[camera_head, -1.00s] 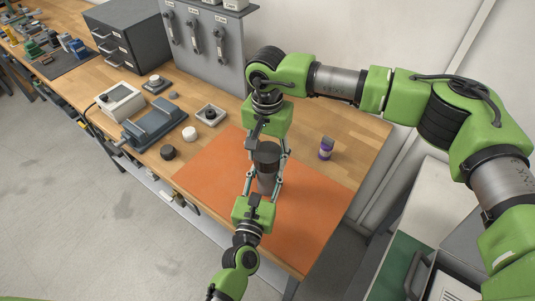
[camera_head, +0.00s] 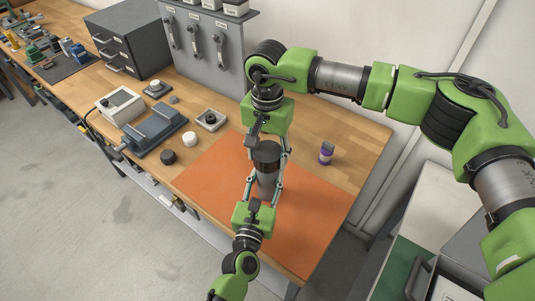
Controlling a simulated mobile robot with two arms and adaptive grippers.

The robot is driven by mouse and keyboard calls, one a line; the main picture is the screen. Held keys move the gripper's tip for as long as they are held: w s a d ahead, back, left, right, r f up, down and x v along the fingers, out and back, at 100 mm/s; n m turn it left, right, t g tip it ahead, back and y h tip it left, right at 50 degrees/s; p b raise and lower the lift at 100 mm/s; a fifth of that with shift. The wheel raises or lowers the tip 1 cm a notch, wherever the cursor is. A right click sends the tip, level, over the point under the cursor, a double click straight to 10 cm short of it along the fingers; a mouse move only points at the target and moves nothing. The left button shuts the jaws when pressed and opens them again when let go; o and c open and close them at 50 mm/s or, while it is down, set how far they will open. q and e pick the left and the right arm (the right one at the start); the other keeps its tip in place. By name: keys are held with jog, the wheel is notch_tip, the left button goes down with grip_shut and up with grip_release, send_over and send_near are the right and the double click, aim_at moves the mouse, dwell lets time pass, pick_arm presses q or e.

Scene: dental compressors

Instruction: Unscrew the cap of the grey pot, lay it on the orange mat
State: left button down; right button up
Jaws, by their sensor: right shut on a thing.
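The grey pot (camera_head: 267,184) stands upright on the orange mat (camera_head: 310,205), with its dark cap (camera_head: 267,153) on top. My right gripper (camera_head: 268,147) comes down from above and is shut on the cap, its fingers at the cap's sides. My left gripper (camera_head: 264,187) reaches in from the front, with a finger on each side of the pot's body, and looks shut on it. The fingers partly hide the pot and cap. I cannot tell how far the cap is turned.
A purple-labelled bottle (camera_head: 326,153) stands right of the pot. Left of the mat are a black knob (camera_head: 168,157), a white knob (camera_head: 190,139), a grey vise-like device (camera_head: 157,130) and a white box (camera_head: 121,105). The mat's right and front areas are clear.

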aim_at(267, 151)
pick_arm(q)
jog(key=shift+r, duration=0.1)
pick_arm(e)
jog(key=shift+r, duration=1.9)
pick_arm(q)
jog(key=c, duration=1.2)
grip_release()
jog(key=shift+c, duration=0.2)
